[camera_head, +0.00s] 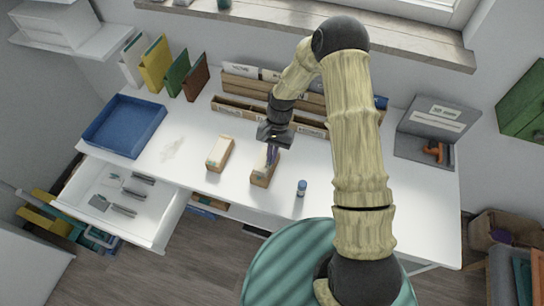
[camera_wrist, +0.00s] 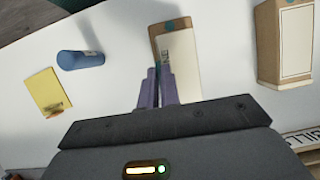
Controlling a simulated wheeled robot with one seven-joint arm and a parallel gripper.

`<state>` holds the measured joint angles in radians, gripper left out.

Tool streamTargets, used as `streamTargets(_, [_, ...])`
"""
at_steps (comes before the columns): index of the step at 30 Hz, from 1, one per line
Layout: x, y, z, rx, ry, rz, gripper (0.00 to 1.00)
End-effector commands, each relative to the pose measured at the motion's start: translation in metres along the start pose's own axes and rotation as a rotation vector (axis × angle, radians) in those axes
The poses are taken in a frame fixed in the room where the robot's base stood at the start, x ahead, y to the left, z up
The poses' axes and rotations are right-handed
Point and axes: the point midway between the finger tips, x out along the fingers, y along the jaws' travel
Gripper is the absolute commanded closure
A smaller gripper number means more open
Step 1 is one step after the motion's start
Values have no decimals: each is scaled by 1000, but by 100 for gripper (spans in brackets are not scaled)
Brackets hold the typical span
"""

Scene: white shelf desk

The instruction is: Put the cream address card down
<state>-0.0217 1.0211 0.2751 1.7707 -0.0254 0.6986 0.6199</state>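The cream address card (camera_wrist: 182,58) shows in the wrist view as a pale panel with small dark print near its left edge. The fingers hide part of the card and box. In the head view my gripper (camera_head: 271,156) points down at the right one of two small boxes (camera_head: 262,178). Whether the fingers pinch the card is unclear.
A blue cylinder (camera_head: 301,187) and, in the wrist view, a yellow card (camera_wrist: 46,90) lie nearby. The other box (camera_head: 219,154) is to the left. A blue tray (camera_head: 125,127), an open drawer (camera_head: 123,200) and a wooden organizer (camera_head: 237,110) surround clear white desk.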

Motion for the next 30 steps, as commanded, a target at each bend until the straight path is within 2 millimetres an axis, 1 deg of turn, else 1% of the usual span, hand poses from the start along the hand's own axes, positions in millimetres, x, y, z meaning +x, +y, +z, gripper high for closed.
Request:
streamTargets(1, [6, 0, -2, 0, -2, 1, 100])
streamTargets(4, [15, 0, -6, 1, -1, 1, 100])
streamTargets(16, [20, 0, -9, 0, 1, 0, 100])
streamTargets(17, [19, 0, -8, 0, 1, 0, 90])
streamTargets(18, [19, 0, -8, 0, 1, 0, 82])
streamTargets(19, [19, 0, -8, 0, 1, 0, 76])
streamTargets(20, [19, 0, -8, 0, 1, 0, 74])
streamTargets(27, [19, -1, -7, -2, 1, 0, 74])
streamTargets(30, [16, -1, -6, -2, 1, 0, 74])
